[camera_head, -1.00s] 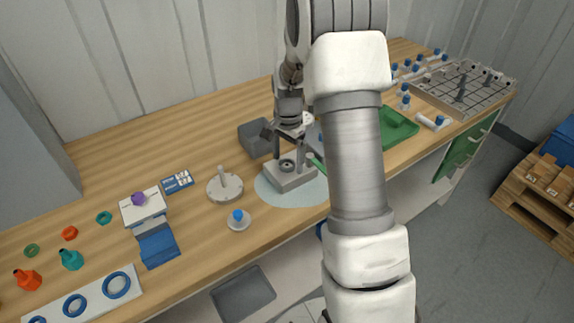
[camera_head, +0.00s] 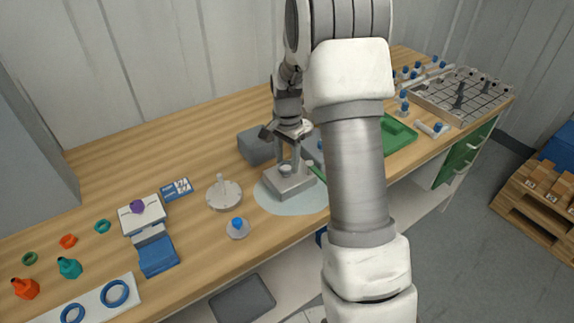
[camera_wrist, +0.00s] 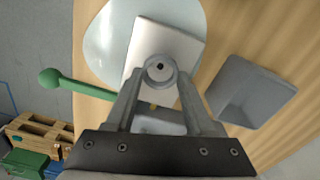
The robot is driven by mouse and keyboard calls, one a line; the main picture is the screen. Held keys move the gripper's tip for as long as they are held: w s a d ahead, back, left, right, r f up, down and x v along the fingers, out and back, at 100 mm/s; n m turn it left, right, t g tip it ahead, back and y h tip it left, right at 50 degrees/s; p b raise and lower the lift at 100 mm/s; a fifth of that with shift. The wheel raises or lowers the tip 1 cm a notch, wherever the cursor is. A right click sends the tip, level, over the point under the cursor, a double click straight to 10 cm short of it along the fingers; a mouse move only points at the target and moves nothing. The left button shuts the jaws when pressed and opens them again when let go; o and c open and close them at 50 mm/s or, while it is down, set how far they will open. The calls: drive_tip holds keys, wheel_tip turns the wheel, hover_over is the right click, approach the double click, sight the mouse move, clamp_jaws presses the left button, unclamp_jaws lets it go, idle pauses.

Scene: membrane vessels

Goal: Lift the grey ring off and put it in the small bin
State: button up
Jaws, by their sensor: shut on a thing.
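My gripper (camera_head: 286,168) is over the grey block (camera_head: 290,187), which stands on a pale round mat (camera_head: 262,197). In the wrist view my gripper (camera_wrist: 160,84) is shut on the grey ring (camera_wrist: 159,70), with one finger on each side of it. The ring also shows in the head view (camera_head: 286,171), above the block's top; I cannot tell how much gap is under it. In the wrist view the block (camera_wrist: 182,50) lies below the ring. The small grey bin (camera_head: 256,146) stands behind the block and shows at the right in the wrist view (camera_wrist: 278,85).
A green-knobbed rod (camera_wrist: 75,83) sticks out beside the block. A round plate with a post (camera_head: 223,192) and a blue-topped piece (camera_head: 237,227) stand to the left. A green tray (camera_head: 397,134) lies to the right, partly behind my arm.

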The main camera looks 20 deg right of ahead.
wheel_tip(320, 180, up, 2)
drive_tip(key=shift+r, duration=0.1)
drive_tip(key=s+d+r+p, duration=0.3)
drive_tip(key=s+d+r, duration=0.2)
drive_tip(key=d+r, duration=0.5)
drive_tip(key=shift+d, duration=0.25)
